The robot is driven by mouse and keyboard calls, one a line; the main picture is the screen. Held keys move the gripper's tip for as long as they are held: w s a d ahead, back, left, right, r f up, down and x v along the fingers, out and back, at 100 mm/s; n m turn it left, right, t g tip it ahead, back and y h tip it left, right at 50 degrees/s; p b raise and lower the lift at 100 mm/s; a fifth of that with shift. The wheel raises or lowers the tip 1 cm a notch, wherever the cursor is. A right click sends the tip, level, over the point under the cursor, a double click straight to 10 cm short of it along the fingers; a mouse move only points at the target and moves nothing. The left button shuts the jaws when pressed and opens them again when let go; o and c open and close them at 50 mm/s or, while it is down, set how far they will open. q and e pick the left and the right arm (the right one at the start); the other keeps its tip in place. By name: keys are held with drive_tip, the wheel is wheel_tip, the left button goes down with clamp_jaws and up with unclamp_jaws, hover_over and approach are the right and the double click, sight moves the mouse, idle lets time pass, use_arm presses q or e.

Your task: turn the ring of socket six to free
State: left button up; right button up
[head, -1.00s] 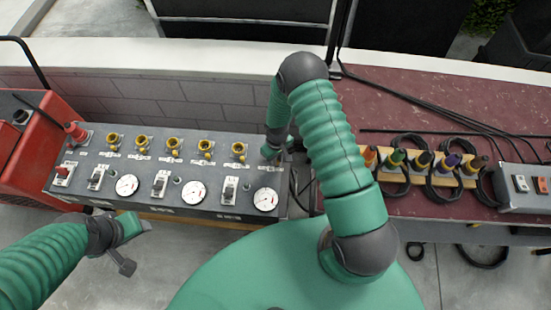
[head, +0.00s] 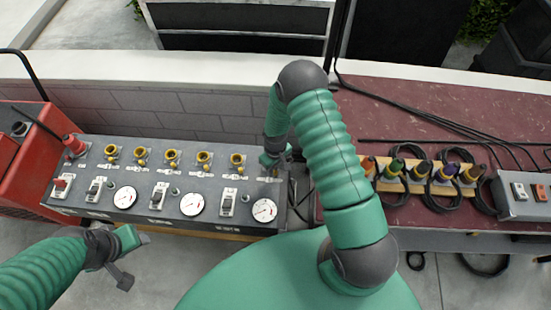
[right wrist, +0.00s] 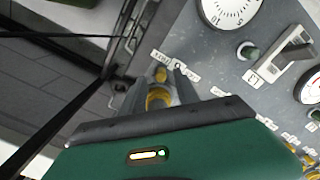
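Socket six is at the right end of a grey panel box (head: 145,205), past a row of several yellow-ringed sockets. In the head view my right gripper (head: 272,165) covers it. The fingers stand apart on either side of the ring; I cannot see clear contact. My left gripper (head: 138,240) hangs in front of the panel, holding nothing visible; its finger opening is unclear.
The panel also bears a red plug (head: 75,145), switches and round gauges (head: 264,210). A red machine (head: 20,160) stands at the left. A dark red table (head: 420,120) with coloured plugs and coiled cables (head: 445,180) is at the right. A low wall runs behind.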

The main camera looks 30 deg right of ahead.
sight(276, 171)
wheel_tip(276, 171, up, 15)
drive_tip(key=shift+r, duration=0.2)
